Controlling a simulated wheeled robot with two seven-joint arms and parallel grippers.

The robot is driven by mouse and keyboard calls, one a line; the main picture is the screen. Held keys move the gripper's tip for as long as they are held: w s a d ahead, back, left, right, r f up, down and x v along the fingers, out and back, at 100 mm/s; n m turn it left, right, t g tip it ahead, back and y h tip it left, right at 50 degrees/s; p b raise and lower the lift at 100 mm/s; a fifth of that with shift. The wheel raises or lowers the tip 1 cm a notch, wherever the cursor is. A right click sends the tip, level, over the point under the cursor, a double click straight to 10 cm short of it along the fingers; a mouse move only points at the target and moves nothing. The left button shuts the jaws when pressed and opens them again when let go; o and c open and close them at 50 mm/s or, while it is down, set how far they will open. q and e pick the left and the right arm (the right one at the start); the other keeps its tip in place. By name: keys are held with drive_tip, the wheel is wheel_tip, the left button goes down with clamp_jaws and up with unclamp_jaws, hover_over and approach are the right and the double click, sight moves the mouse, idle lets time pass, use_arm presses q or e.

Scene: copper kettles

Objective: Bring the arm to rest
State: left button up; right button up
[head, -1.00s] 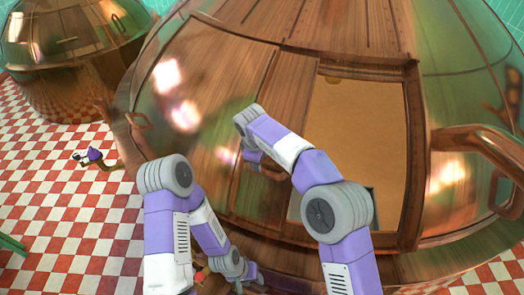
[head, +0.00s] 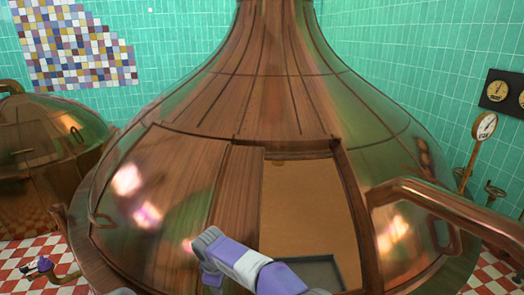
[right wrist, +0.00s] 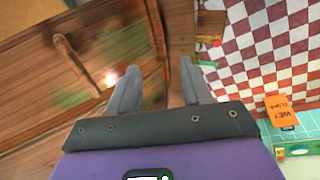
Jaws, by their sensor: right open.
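In the right wrist view my right gripper (right wrist: 158,72) is open, its two grey fingers apart with nothing between them. The copper kettle's side, with a curved handle (right wrist: 75,62), is to the left of the fingers, and the checkered floor is to the right. In the head view my right arm (head: 245,262) is bent in front of the large copper kettle (head: 290,95), low in the picture; its gripper is hidden there. My left gripper is not in view.
The kettle has a rectangular opening (head: 305,210) beside a brown panel (head: 237,190). A thick copper pipe (head: 440,200) juts out at right, near gauges (head: 485,125). A smaller kettle (head: 45,150) stands left. An orange wet-floor sign (right wrist: 283,110) shows over the red-white floor (right wrist: 240,45).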

drive_tip(key=w+d+f+m+g+y+b, duration=0.1)
drive_tip(key=w+d+f, duration=0.15)
drive_tip(key=f, duration=0.75)
drive_tip(key=s+d+f+m+g+y+b, duration=0.1)
drive_tip(key=s+d+f+m+b, duration=0.15)
drive_tip(key=s+d+f, duration=0.35)
drive_tip(key=s+d+f+m+g+y+b, duration=0.1)
drive_tip(key=s+d+f+m, duration=0.15)
drive_tip(key=f, duration=0.65)
use_arm(q)
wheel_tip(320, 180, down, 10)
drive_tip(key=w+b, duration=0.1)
drive_tip(key=b, duration=0.3)
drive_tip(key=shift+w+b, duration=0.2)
drive_tip(key=shift+b, duration=0.1)
use_arm(e)
drive_tip(key=s+d+f+m, duration=0.5)
drive_tip(key=s+f+m, duration=0.1)
drive_tip(key=s, duration=0.4)
drive_tip(key=s+d+f+m+t+y, duration=0.1)
drive_tip(key=s+d+f+m, duration=0.4)
drive_tip(key=s, duration=0.5)
drive_tip(key=shift+s+d+f+m, duration=0.3)
drive_tip(key=shift+d+f+m, duration=0.1)
drive_tip(key=shift+d+m, duration=0.35)
